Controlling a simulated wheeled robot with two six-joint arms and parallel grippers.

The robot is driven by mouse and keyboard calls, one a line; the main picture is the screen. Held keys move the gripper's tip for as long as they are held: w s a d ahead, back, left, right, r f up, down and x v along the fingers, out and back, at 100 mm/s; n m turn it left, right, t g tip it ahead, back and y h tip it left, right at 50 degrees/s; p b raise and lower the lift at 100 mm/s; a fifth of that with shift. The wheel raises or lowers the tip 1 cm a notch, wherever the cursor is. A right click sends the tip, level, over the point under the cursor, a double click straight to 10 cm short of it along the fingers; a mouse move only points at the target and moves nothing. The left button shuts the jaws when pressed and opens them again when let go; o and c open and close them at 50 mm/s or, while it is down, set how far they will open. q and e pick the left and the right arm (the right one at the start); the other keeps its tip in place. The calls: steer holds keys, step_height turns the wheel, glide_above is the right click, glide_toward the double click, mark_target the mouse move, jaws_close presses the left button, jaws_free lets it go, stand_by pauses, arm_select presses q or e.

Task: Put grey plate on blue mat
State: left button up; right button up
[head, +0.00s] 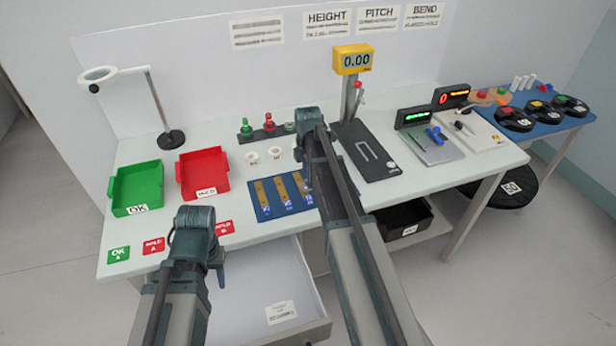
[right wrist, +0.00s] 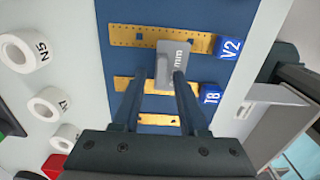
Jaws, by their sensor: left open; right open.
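The grey plate (right wrist: 172,58) shows in the right wrist view, marked "mm", over the top yellow strip on the blue mat (right wrist: 203,12). In the head view the blue mat (head: 254,196) lies at the table's front; I cannot make out the plate there, where my right arm covers part of the mat. My right gripper (right wrist: 158,76) is open, its fingertips on either side of the plate's lower end. Whether they touch it is unclear. My left gripper (head: 217,272) is open, in front of the table over the drawer, partly hidden by its wrist.
Yellow strips (right wrist: 140,85) lie on the mat. White rings (right wrist: 45,103) stand left of it. A green tray (head: 138,187) and red tray (head: 203,172) stand at the left. A black device (head: 375,160) is right of the mat. An open drawer (head: 270,290) juts out in front.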

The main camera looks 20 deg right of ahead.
arm_select(q)
steer(key=shift+r, duration=0.1)
arm_select(e)
steer(key=shift+r, duration=0.1)
step_height(320, 180, up, 12)
steer(key=p, duration=1.2)
arm_select(q)
step_height(320, 180, up, 12)
arm_select(e)
steer(key=s+a+m+h, duration=0.1)
steer(key=s+a+m, duration=1.2)
steer(key=s+a, duration=1)
steer(key=shift+s+m, duration=0.3)
steer(key=shift+s, duration=0.4)
steer(key=shift+a, duration=0.1)
